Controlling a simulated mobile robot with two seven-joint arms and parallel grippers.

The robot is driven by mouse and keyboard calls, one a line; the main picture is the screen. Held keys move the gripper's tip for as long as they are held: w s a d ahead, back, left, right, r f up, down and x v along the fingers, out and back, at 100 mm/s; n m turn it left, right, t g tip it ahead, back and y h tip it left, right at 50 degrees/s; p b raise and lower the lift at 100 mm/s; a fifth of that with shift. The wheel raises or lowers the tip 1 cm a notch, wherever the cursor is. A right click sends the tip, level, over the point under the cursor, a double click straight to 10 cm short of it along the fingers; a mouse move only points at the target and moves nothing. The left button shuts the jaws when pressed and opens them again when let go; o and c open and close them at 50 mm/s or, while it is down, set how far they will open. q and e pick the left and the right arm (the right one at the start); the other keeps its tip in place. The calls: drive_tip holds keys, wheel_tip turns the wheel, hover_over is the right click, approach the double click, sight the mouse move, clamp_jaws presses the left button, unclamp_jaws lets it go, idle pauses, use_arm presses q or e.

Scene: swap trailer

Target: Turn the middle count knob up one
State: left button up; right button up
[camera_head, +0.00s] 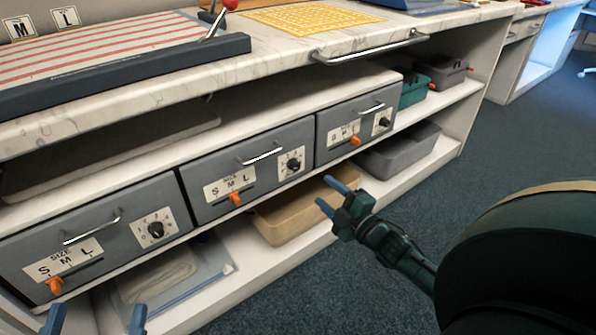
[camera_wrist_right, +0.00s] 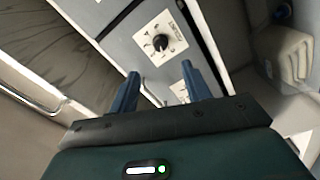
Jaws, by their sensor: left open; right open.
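The middle drawer (camera_head: 247,172) is grey with a silver handle, an S/M/L card with an orange slider (camera_head: 235,198), and a white dial card holding the black middle count knob (camera_head: 292,165). The knob's setting is too small to read. My right gripper (camera_head: 328,194) is open and empty, below and to the right of this knob, apart from it. The right wrist view shows a black knob on a white dial card (camera_wrist_right: 160,43) beyond the open fingers (camera_wrist_right: 160,70); I cannot tell which drawer it belongs to. My left gripper (camera_head: 97,314) is open at the bottom left edge.
Similar drawers with knobs stand at the left (camera_head: 110,232) and right (camera_head: 352,124). A marble counter (camera_head: 280,58) with a silver rail overhangs them. A tan bin (camera_head: 298,210) sits on the lower shelf. Blue carpet (camera_head: 520,145) is clear at the right.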

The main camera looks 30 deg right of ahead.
drive_tip(key=b, duration=0.2)
approach(297, 168)
drive_tip(key=w, duration=0.3)
drive_tip(key=w+b, duration=0.1)
drive_tip(key=w, duration=0.3)
drive_tip(key=shift+w+a+f, duration=0.1)
drive_tip(key=shift+a+f, duration=0.05)
use_arm(q)
drive_tip(key=shift+w+r+m+t+h+b, duration=0.1)
drive_tip(key=shift+w+r+m+t+h, duration=0.2)
drive_tip(key=shift+r+h, duration=0.2)
drive_tip(key=shift+w+r+m+t+h+b, duration=0.1)
drive_tip(key=shift+r+m+t+h, duration=0.2)
drive_tip(key=shift+r+m, duration=0.2)
drive_tip(key=shift+w+r+m+t+h+b, duration=0.1)
drive_tip(key=shift+w+r+m+t+h, duration=0.15)
drive_tip(key=shift+r+h, duration=0.3)
use_arm(e)
drive_tip(key=shift+w+a, duration=0.1)
drive_tip(key=shift+w, duration=0.5)
drive_tip(key=c, duration=1)
use_arm(q)
drive_tip(key=shift+r, duration=0.1)
drive_tip(key=shift+r+p, duration=0.1)
drive_tip(key=shift+p, duration=0.3)
use_arm(e)
drive_tip(key=shift+m, duration=0.3)
